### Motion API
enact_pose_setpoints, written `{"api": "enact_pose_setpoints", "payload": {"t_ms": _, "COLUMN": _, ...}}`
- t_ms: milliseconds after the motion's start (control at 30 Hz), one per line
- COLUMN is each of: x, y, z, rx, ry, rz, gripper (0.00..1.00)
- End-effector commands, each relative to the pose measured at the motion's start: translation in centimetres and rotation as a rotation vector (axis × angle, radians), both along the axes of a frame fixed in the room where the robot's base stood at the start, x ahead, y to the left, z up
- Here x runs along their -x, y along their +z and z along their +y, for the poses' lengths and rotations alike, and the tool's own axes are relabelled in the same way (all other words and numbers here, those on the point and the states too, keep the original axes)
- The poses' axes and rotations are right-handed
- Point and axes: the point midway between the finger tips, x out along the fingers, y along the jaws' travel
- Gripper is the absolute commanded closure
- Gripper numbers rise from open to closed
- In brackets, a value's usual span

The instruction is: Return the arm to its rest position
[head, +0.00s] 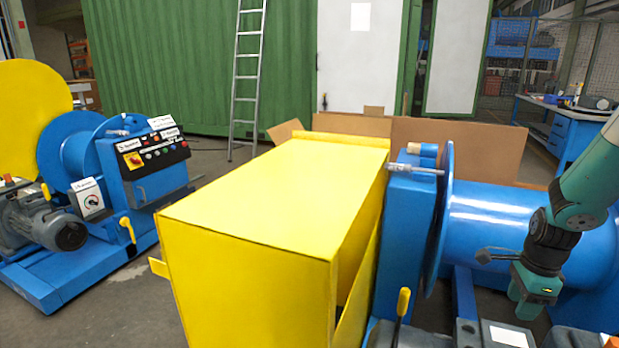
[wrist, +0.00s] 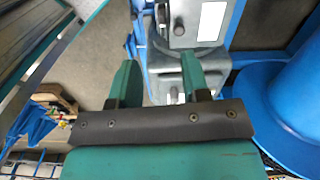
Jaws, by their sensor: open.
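My arm (head: 580,185) reaches in from the right edge of the head view and bends down at the wrist. My gripper (head: 524,302) hangs at the lower right, in front of a large blue drum (head: 500,225) in the picture. In the wrist view my gripper (wrist: 160,68) shows two green fingers spread apart, with nothing held between them. A grey machine part (wrist: 190,25) with a white label shows past the fingertips. I cannot tell the exact gap to it.
A yellow guard box (head: 270,200) fills the middle. A blue control machine (head: 145,165) stands left. A blue upright (head: 405,240) with a flange is left of my gripper. A workbench (head: 565,125) stands back right, and a ladder (head: 247,80) leans on the green container (head: 180,60).

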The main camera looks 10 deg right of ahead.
Motion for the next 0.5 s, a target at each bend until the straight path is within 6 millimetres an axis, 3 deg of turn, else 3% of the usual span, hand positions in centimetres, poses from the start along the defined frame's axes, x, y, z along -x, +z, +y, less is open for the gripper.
{"api": "enact_pose_setpoints", "payload": {"t_ms": 33, "x": -0.8, "y": 2.4, "z": 2.1, "rx": -0.006, "ry": 0.109, "rz": -0.022, "gripper": 0.57}}
{"api": "enact_pose_setpoints", "payload": {"t_ms": 133, "x": -1.8, "y": 7.0, "z": 7.6, "rx": -0.03, "ry": 0.41, "rz": -0.07, "gripper": 0.57}}
{"api": "enact_pose_setpoints", "payload": {"t_ms": 267, "x": -1.0, "y": 13.4, "z": 16.2, "rx": -0.059, "ry": 0.887, "rz": -0.146, "gripper": 0.57}}
{"api": "enact_pose_setpoints", "payload": {"t_ms": 367, "x": 1.4, "y": 17.9, "z": 22.5, "rx": -0.078, "ry": 1.274, "rz": -0.212, "gripper": 0.57}}
{"api": "enact_pose_setpoints", "payload": {"t_ms": 500, "x": 7.0, "y": 23.1, "z": 29.8, "rx": -0.095, "ry": 1.821, "rz": -0.315, "gripper": 0.57}}
